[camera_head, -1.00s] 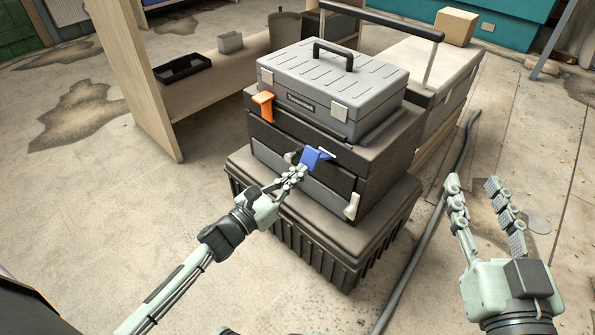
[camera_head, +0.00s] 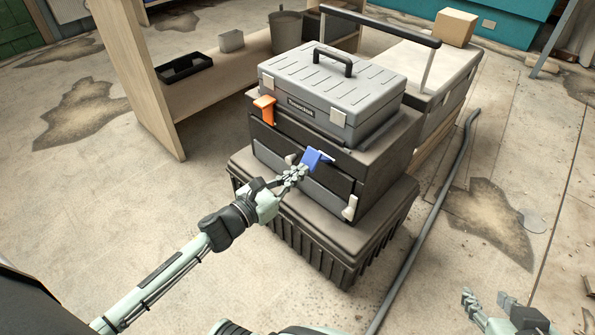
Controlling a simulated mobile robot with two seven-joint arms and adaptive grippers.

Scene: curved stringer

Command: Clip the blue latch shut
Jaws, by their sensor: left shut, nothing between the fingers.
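The blue latch (camera_head: 316,159) is on the front of the dark middle toolbox (camera_head: 340,182) in the stack. It is swung up and out from the front face. My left gripper (camera_head: 298,172) is shut and empty, with its fingertips at the lower left edge of the latch; I cannot tell whether they touch it. The fingertips hide part of the front below the latch. My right gripper (camera_head: 487,301) is at the bottom right edge, partly cut off, with its fingers apart, well away from the toolboxes.
An orange latch (camera_head: 264,109) sits left of the blue one. A grey toolbox (camera_head: 332,90) with a black handle tops the stack, and a ribbed dark crate (camera_head: 265,185) is underneath. A wooden shelf (camera_head: 215,105) stands left. A hose (camera_head: 428,215) runs along the right floor.

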